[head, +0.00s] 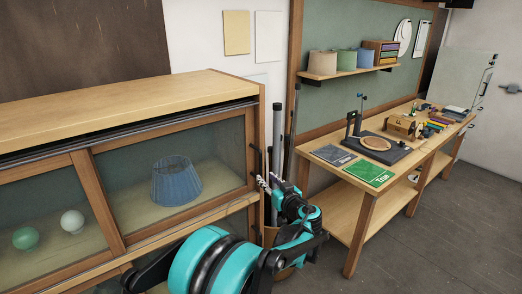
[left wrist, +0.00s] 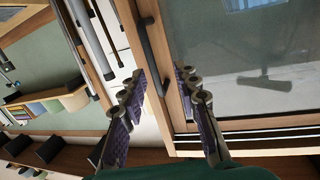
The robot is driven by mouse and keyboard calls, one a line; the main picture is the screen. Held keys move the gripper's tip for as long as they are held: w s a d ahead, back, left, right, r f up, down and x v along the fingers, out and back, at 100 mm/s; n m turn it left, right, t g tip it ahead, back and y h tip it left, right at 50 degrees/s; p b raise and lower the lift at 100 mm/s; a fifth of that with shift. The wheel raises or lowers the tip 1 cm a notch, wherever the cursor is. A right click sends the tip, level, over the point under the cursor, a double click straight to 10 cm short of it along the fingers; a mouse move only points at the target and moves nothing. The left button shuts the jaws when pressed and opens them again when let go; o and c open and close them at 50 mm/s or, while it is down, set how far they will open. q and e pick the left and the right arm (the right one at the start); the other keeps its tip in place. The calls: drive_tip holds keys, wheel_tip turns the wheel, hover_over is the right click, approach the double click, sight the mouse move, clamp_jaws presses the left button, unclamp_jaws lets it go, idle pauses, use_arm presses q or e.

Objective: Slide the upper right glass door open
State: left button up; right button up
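The upper right glass door (head: 217,150) of the wooden cabinet has a brown wood frame and is closed, with a blue lampshade (head: 176,181) behind its glass. Its dark bar handle stands at the frame's right edge and shows in the left wrist view (left wrist: 151,52). My left gripper (head: 264,182) is beside that right edge at handle height. In the left wrist view my left gripper (left wrist: 160,73) is open, its two purple-padded fingers apart on either side of the handle's line. I cannot tell whether they touch it. My right gripper is not in view.
The upper left door (head: 48,222) shows a green and a white globe behind glass. Upright rods (head: 291,135) stand in a bin close right of the cabinet. A workbench (head: 348,185) with tools and a lamp stand lies further right. Floor is free at the lower right.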

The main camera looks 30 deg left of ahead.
sight(261, 163)
use_arm(q)
drive_tip(key=shift+n+t+y, duration=0.3)
drive_tip(key=shift+y, duration=0.2)
drive_tip(key=x, duration=0.3)
drive_tip(key=w+r+x, duration=0.1)
drive_tip(key=x, duration=0.2)
drive_tip(key=d+x, duration=0.1)
drive_tip(key=x, duration=0.2)
drive_tip(key=shift+w+a+r, duration=0.1)
drive_tip(key=shift+w+r, duration=0.05)
drive_tip(key=shift+w, duration=0.1)
clamp_jaws()
